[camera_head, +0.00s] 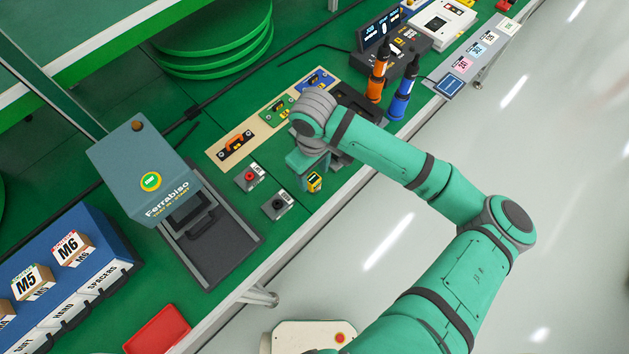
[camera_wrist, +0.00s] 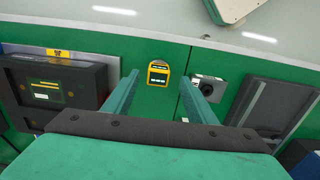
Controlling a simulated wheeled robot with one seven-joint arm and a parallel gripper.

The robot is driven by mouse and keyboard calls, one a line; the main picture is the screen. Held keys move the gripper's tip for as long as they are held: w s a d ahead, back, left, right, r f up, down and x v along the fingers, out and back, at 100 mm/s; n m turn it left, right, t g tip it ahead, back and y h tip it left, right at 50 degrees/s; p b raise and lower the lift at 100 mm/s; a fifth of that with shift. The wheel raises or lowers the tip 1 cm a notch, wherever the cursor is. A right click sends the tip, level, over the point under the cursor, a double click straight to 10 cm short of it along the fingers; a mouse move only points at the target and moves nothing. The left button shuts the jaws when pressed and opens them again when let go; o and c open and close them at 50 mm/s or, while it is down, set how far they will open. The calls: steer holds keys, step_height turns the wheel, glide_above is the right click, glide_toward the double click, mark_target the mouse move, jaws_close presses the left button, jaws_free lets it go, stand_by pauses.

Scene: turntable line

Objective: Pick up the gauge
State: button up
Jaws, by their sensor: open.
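The gauge is a small yellow and black device with a display (camera_head: 314,182), standing on the green bench near its front edge. In the wrist view the gauge (camera_wrist: 158,73) appears between and beyond the tips of my two green fingers. My gripper (camera_wrist: 160,86) is open and empty, with a gap on both sides of the gauge. In the head view my gripper (camera_head: 304,168) is just behind and above the gauge, and my wrist partly hides the fingers. I cannot tell how high the fingertips are above the bench.
Two small grey button boxes, one with a red button (camera_head: 249,176) and one with a black knob (camera_head: 277,206), stand left of the gauge. A dark grey block (camera_wrist: 57,92) is close to the left finger in the wrist view. A press labelled Ferrabiso (camera_head: 150,170) stands farther left.

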mark_target(314, 180)
step_height(314, 180, down, 5)
steer(key=shift+w+d+r, duration=0.1)
steer(key=shift+c, duration=0.4)
jaws_close()
